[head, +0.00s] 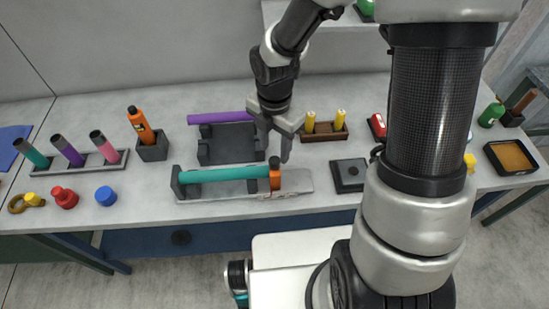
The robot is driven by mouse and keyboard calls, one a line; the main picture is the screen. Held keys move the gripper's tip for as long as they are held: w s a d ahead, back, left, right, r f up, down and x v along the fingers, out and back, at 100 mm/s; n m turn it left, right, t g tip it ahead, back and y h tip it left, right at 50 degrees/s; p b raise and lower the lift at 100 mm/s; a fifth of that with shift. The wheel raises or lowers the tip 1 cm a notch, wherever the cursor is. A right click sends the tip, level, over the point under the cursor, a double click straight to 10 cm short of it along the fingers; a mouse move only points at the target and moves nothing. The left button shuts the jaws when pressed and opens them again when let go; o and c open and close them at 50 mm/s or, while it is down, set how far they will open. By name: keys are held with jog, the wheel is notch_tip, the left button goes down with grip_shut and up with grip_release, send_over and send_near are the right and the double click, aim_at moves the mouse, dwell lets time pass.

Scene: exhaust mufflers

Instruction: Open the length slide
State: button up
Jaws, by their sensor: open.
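The length slide is a grey base plate (297,180) on the table, with a dark end block (177,184) at its left and an orange slider block (275,174) toward its right. A teal tube (226,174) lies along it between the two blocks. The tube's right end seems to meet the orange block; I cannot tell whether they touch. My gripper (274,152) points down with its fingers apart and empty. It is just above or behind the orange block; its exact height is unclear.
Behind the slide, a dark cradle (229,143) stands near a purple tube (220,118). A brown holder (325,134) with yellow pieces is right of my gripper. A black square block (350,175) stands at right. An orange bottle (140,124) and a tube rack (88,163) stand left.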

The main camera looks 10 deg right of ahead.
aim_at(275, 159)
notch_tip(275, 159, down, 6)
jog(key=shift+r, duration=0.15)
grip_shut()
dwell(0.3)
